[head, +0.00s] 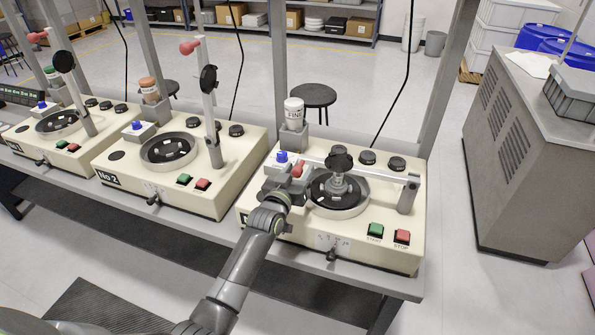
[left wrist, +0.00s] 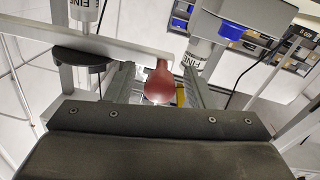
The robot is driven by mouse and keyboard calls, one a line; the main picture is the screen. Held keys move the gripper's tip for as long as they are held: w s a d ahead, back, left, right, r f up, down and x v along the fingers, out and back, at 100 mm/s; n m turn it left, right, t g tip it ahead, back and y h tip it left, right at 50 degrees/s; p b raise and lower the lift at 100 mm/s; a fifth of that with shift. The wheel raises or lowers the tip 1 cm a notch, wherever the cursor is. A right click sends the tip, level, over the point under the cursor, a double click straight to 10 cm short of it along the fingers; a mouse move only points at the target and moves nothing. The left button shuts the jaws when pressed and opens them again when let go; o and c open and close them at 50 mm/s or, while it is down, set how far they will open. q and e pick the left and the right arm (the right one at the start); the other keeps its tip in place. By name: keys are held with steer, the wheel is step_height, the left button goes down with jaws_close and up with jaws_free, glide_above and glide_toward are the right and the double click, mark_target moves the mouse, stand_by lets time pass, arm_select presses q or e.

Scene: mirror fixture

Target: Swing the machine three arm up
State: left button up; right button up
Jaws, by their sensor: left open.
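The rightmost machine (head: 340,245) is cream, with its label mostly hidden by my arm. Its metal arm (head: 372,171) lies down, level across the round dish (head: 322,210), from a post at the right to a red knob (head: 298,169) at its left end. A dark round weight sits on the arm above the dish. My left gripper (head: 289,181) is at this knob. In the left wrist view the knob (left wrist: 160,84) stands between the two open fingers; contact with them cannot be told. My right gripper is not in view.
Two similar machines stand to the left, the middle one (head: 185,180) labelled No 2, with their arms raised. A white bottle (head: 293,112) stands behind the red knob. Green and red buttons (head: 402,237) are at the front right. Upright frame posts rise behind the bench.

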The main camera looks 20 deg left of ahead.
arm_select(q)
steer(key=shift+c, duration=0.6)
jaws_close()
